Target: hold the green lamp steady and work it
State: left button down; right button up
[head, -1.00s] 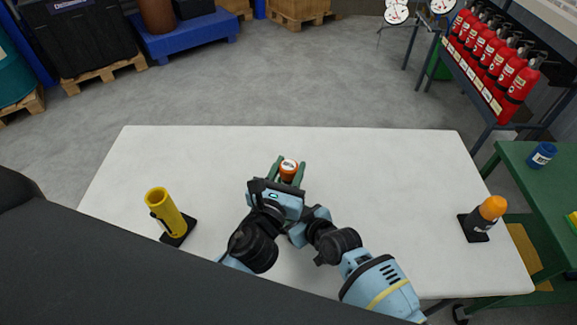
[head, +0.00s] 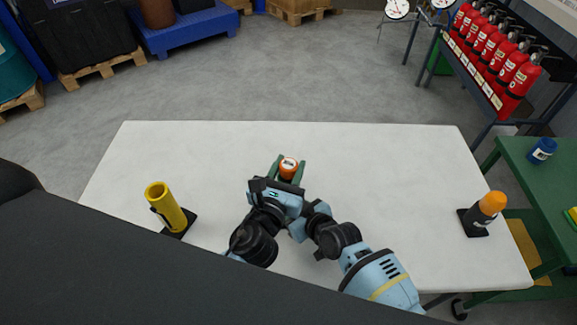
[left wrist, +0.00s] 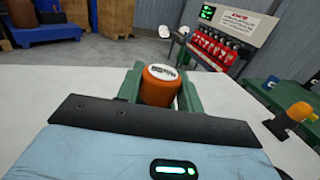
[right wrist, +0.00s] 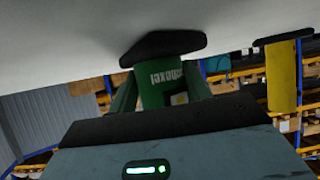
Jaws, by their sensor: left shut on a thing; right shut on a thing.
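The green lamp (right wrist: 163,85) stands upright on its black base on the table, with pale lettering on its body; the right wrist view shows it upside down. Its orange cap (head: 288,170) with a white top shows near the table's middle in the head view, and also in the left wrist view (left wrist: 160,86). My left gripper (head: 289,166) has its green fingers closed on both sides of this cap. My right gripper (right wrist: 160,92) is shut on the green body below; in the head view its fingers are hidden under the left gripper.
A yellow lamp (head: 167,207) stands at the left on the white table (head: 370,180). A black lamp with an orange cap (head: 488,210) stands at the right. A green bench (head: 540,195) adjoins the right side. The table between the lamps is otherwise clear.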

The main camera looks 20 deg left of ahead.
pick_arm(q)
jog(key=shift+f, duration=0.6)
jog(key=c, duration=0.8)
grip_release()
jog(key=shift+c, duration=0.2)
jog(key=shift+f, duration=0.1)
jog(key=shift+s+a, duration=0.15)
jog(key=shift+s, duration=3.65)
pick_arm(e)
jog(key=o, duration=0.8)
jog(key=shift+d, duration=0.1)
